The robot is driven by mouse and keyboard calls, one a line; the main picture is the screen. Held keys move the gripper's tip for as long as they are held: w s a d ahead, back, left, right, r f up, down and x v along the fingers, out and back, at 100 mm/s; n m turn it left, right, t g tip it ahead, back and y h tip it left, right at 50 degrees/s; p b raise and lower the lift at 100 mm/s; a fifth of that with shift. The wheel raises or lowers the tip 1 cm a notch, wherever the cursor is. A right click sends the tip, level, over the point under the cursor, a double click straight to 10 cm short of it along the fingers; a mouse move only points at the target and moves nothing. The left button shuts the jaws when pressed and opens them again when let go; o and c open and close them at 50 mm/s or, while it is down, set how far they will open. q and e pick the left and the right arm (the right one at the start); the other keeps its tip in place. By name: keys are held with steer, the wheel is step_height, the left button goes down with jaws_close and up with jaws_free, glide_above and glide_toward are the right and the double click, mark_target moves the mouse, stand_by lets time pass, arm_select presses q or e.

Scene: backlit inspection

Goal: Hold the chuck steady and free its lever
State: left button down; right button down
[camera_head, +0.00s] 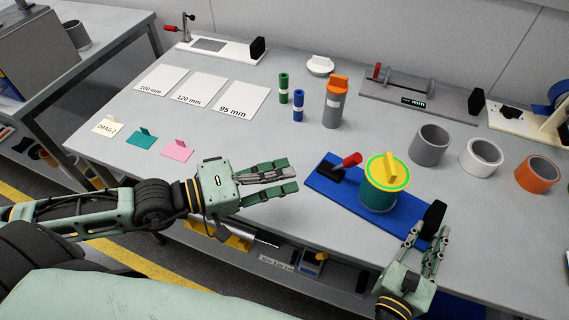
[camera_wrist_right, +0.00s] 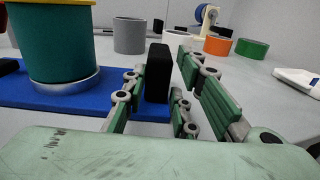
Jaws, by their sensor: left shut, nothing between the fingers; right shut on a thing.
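The chuck is a blue base plate (camera_head: 330,194) at the table's front edge, carrying a teal drum (camera_head: 378,198) with a yellow-and-green top (camera_head: 387,171). Its red-tipped lever (camera_head: 351,160) stands at the plate's left, by a black block. A black upright grip block (camera_head: 433,219) is at the plate's right end. My right gripper (camera_head: 431,240) is shut on that block, which shows between its fingers in the right wrist view (camera_wrist_right: 158,73). My left gripper (camera_head: 282,180) is shut and empty, left of the plate, apart from the lever. The drum's underside is hidden.
Grey (camera_head: 429,144), white (camera_head: 481,156) and orange (camera_head: 537,174) rings stand right of the chuck. An orange-topped grey cylinder (camera_head: 336,107) and small green (camera_head: 283,88) and blue (camera_head: 298,104) cylinders stand behind. White cards (camera_head: 240,98) lie left. The table between the cards and chuck is clear.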

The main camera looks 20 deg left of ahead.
steer(key=shift+f, duration=0.25)
steer(key=c, duration=1.8)
jaws_free()
steer(key=o, duration=0.5)
steer(key=shift+r, duration=0.1)
steer(key=shift+c, duration=0.2)
